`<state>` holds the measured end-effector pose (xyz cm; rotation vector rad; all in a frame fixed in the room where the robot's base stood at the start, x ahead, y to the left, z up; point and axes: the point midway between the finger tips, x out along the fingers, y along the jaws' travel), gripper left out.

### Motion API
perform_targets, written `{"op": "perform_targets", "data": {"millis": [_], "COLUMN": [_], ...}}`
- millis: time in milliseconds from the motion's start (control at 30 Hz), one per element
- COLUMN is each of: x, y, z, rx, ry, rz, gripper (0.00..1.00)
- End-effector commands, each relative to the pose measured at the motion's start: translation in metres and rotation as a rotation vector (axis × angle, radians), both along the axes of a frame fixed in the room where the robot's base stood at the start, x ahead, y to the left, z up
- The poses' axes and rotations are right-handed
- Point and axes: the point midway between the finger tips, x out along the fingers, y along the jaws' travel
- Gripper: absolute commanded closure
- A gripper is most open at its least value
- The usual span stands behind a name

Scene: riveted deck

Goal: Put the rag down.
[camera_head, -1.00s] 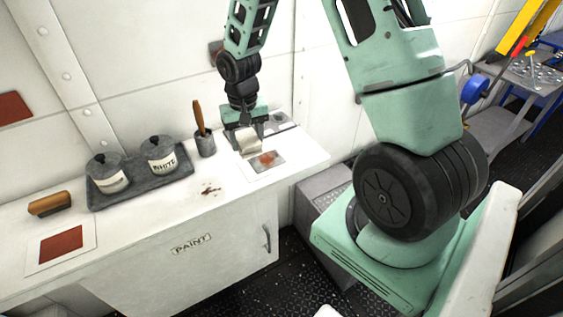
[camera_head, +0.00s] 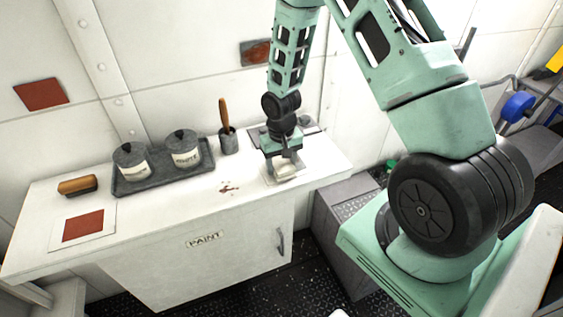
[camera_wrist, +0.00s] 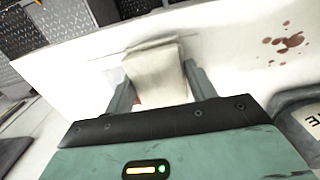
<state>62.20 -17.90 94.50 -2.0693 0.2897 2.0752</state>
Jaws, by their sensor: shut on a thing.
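The rag (camera_head: 288,172) is a pale cream folded cloth, low at the right end of the white paint cabinet's top (camera_head: 250,208). My gripper (camera_head: 284,160) is shut on it from above. In the wrist view the rag (camera_wrist: 157,72) sits between the two fingers of my gripper (camera_wrist: 160,88). The rag covers most of a pale panel beneath it, with a bit of red showing beside one finger. I cannot tell whether the rag touches the panel.
Paint spots (camera_head: 229,188) mark the top left of the rag. A brush pot (camera_head: 229,145), a grey tray (camera_head: 150,184) with two lidded pots, a brown-backed brush (camera_head: 77,185) and a red sample card (camera_head: 83,226) stand farther left. A grey box (camera_head: 345,210) stands on the floor at right.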

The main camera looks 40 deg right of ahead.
Motion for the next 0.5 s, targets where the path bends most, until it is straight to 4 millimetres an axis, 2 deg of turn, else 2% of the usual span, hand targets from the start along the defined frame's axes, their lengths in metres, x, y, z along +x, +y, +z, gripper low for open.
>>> {"op": "perform_targets", "data": {"millis": [433,467,500], "x": [0.0004,0.0004,0.0004], "y": [-0.0001,-0.0001,-0.0001], "z": [-0.0083,-0.0074,-0.0069], "rx": [0.000,-0.001,-0.001], "ry": [-0.001,-0.002,-0.002], "rz": [-0.001,-0.001,-0.001], "gripper": [0.69,0.39,0.28]}}
